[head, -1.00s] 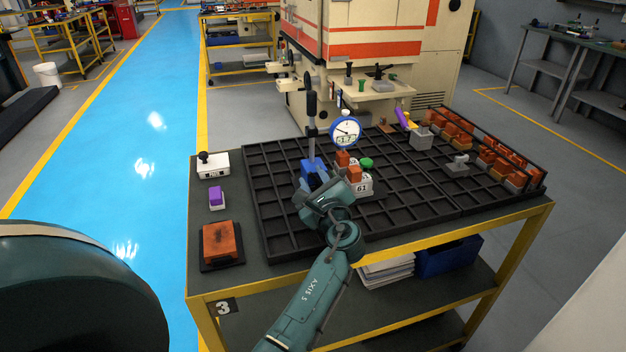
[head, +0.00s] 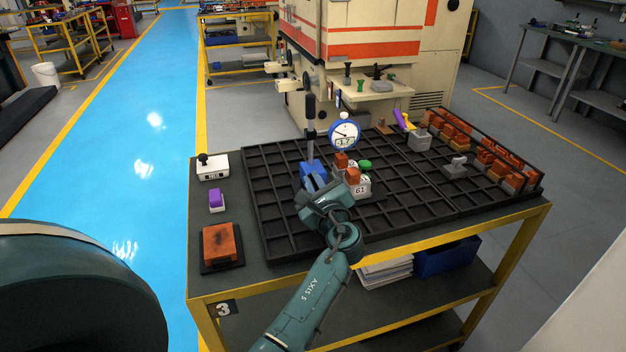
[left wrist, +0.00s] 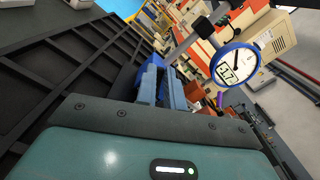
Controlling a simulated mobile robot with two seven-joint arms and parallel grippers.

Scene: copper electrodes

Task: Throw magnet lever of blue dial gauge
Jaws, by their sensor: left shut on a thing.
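The blue dial gauge (head: 344,131) has a round white face with a blue rim and a small display that seems to read 1.7. It hangs from an upright rod on a blue magnet base (head: 313,169), which stands on the black gridded tray. My left gripper (head: 316,184) is at the near side of this base, shut on part of the gauge's base. The fingers hide the magnet lever, so I cannot tell its position. In the left wrist view the fingers (left wrist: 160,88) meet at the blue base, with the dial (left wrist: 236,64) to the upper right. My right gripper is not in view.
The black tray (head: 270,235) covers most of the table. Orange-topped electrodes stand close to the right of the gripper, beside a green knob (head: 364,163). A white box (head: 213,167), a purple block (head: 216,199) and a copper block (head: 221,242) lie at the left.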

